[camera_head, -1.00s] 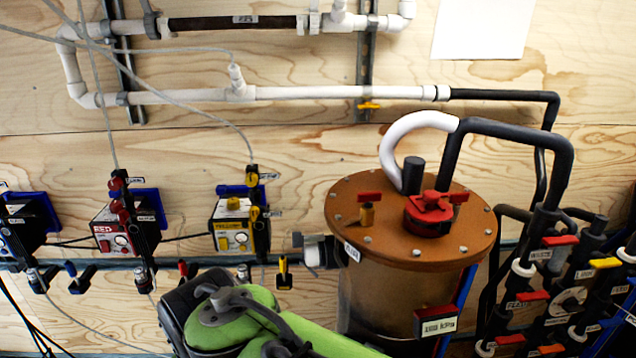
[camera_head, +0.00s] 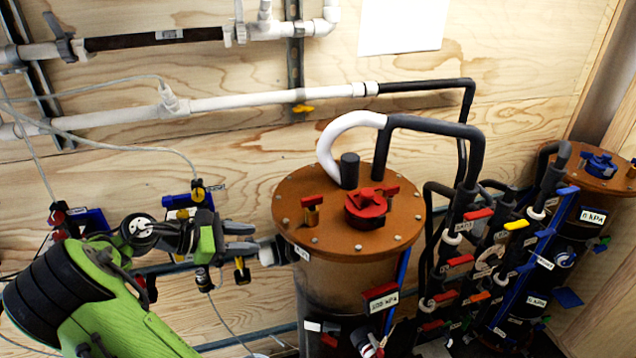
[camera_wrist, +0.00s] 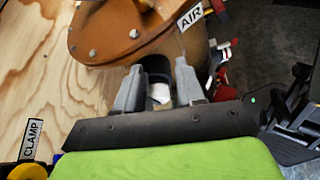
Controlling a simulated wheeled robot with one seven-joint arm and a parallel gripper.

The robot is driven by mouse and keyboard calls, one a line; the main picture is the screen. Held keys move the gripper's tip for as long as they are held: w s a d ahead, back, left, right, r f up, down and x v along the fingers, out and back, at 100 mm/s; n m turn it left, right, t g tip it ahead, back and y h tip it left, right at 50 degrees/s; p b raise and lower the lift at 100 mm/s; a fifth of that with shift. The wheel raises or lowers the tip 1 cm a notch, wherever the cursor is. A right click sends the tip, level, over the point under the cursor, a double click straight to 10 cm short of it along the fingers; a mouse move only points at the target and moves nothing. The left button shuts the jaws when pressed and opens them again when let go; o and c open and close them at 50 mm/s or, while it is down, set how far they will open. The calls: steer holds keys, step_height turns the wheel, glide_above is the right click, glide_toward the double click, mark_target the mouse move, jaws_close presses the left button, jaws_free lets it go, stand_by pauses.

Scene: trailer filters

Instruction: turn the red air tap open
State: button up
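My gripper (camera_head: 250,238) is at the left side of the tank (camera_head: 322,275), which has a brown-orange round lid (camera_head: 300,215). In the wrist view its two grey fingers (camera_wrist: 159,88) are apart. A dark fitting with a white end (camera_wrist: 160,93) shows between them, without clear contact; the same pale fitting (camera_head: 268,252) juts from the tank in the head view. An AIR label (camera_wrist: 190,17) is on the tank beside it. Red handles (camera_head: 368,200) sit on the lid. No red handle shows between the fingers, and I cannot tell which red handle is the air tap.
A rack of dark pipes with red and yellow handles (camera_head: 480,262) stands right of the tank. A second tank with a blue cap (camera_head: 598,165) is at the far right. A yellow-handled tap (camera_head: 241,270) hangs just below my gripper. White pipes (camera_head: 240,103) run along the plywood wall.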

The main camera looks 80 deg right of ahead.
mark_target(320, 203)
step_height(320, 203, up, 5)
steer(key=d+n+g+h+p, duration=0.2)
steer(key=g, duration=0.3)
steer(key=x, duration=1.6)
steer(key=shift+s+f, duration=0.35)
steer(key=shift+s, duration=0.1)
steer(key=shift+c, duration=0.3)
jaws_close()
